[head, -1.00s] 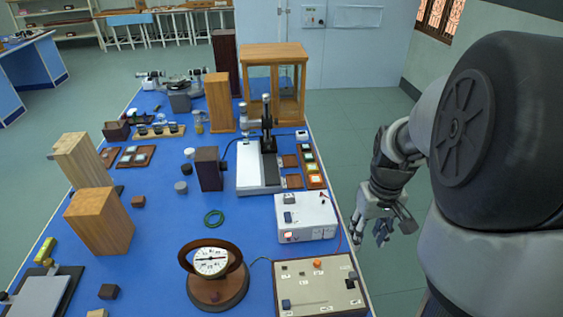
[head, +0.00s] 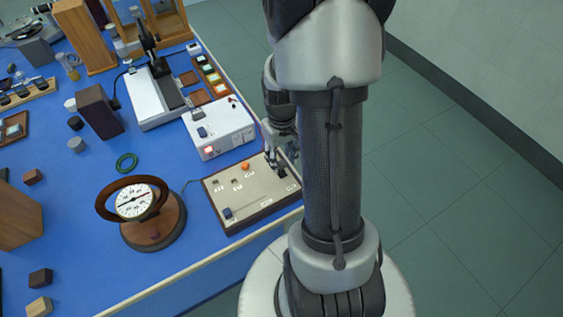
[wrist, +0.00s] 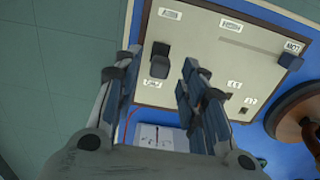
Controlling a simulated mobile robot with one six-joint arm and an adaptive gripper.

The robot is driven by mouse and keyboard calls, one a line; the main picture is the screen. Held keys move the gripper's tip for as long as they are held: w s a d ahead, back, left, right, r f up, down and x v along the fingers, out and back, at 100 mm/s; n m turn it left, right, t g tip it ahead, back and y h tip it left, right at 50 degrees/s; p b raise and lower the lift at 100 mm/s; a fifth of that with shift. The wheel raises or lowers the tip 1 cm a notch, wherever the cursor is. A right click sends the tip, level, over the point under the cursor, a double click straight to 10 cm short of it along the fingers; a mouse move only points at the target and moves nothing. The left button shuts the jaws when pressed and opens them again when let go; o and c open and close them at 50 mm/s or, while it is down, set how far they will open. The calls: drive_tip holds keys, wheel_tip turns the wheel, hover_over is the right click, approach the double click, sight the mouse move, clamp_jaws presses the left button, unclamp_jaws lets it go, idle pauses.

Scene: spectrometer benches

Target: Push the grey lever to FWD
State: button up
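The beige control panel (head: 250,205) sits at the table's near right corner; it also fills the upper wrist view (wrist: 205,60). A dark grey lever (wrist: 160,64) stands at one end of it, between two small labels too blurred to read surely. The same lever shows beside my fingers in the head view (head: 281,174). My gripper (wrist: 153,70) is open, with one finger to each side of the lever and a gap visible on both sides. In the head view my gripper (head: 270,157) is low over the panel, partly hidden by my arm.
A second, blue-grey lever (head: 227,213) is at the panel's other end. An orange knob (head: 245,166) is on its far edge. A white power box (head: 218,131) stands just behind the panel, and a round dial meter (head: 136,203) to its left. Open floor lies right of the table.

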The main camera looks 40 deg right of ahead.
drive_tip(key=shift+f, duration=0.7)
drive_tip(key=shift+c, duration=0.4)
clamp_jaws()
